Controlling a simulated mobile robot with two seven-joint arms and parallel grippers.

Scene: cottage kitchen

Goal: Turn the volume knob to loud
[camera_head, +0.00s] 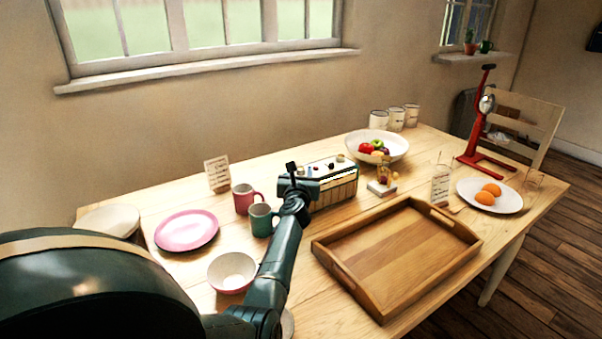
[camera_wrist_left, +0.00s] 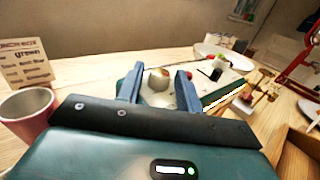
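My right gripper is not in view.
A red mug (camera_head: 246,198) and a green mug (camera_head: 262,220) stand close left of the radio. A small sign (camera_head: 217,174) stands behind them. A wooden tray (camera_head: 335,262) lies to the front right. A fruit bowl (camera_head: 395,150) stands behind right.

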